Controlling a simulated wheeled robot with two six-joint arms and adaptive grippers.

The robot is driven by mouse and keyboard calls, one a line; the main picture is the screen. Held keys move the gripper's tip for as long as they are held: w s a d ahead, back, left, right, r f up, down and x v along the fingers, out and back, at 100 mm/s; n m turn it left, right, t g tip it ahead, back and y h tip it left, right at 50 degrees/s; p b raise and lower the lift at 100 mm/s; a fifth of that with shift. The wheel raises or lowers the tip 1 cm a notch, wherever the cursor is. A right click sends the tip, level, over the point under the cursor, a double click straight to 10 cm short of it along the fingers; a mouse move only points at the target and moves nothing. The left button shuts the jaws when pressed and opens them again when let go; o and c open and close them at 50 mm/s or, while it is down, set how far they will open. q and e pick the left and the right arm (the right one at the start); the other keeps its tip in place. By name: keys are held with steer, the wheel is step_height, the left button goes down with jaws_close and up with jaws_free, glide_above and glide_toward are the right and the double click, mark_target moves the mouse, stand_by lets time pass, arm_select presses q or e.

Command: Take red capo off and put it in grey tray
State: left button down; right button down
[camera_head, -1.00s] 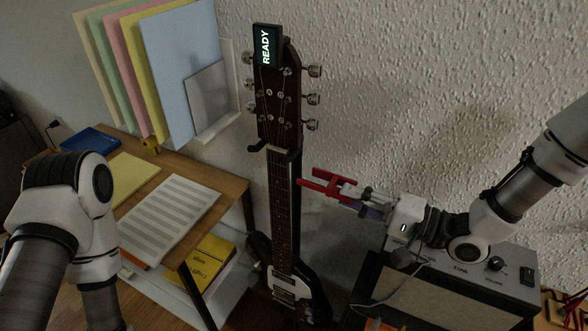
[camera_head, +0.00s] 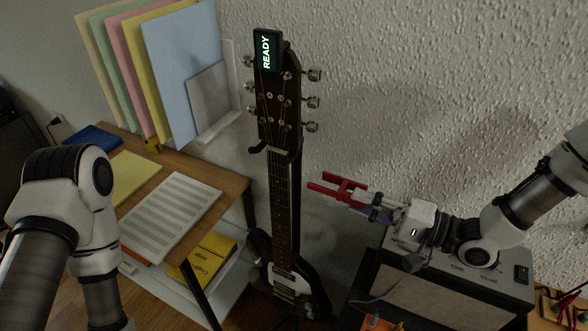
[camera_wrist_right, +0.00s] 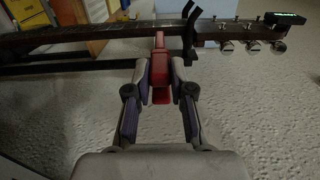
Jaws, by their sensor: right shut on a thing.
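The red capo (camera_head: 338,187) is off the guitar neck and sits in the air to the right of it. My right gripper (camera_head: 368,203) is shut on the capo, which also shows between the fingers in the right wrist view (camera_wrist_right: 160,72). The guitar (camera_head: 280,200) hangs upright, its neck bare, with a tuner reading READY (camera_head: 267,51) on its headstock. My left arm is at the left of the head view, but its gripper is out of frame. I cannot make out the grey tray for certain.
A grey amplifier (camera_head: 470,275) stands below my right arm. A wooden desk (camera_head: 232,190) with sheet music (camera_head: 170,215) is at the left. A textured wall is close behind the guitar. Red cables (camera_head: 562,310) lie at the lower right.

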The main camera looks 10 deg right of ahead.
steer(key=shift+s+d+p, duration=0.4)
steer(key=shift+d+p, duration=0.15)
steer(key=p+v, duration=0.5)
stand_by(0.9)
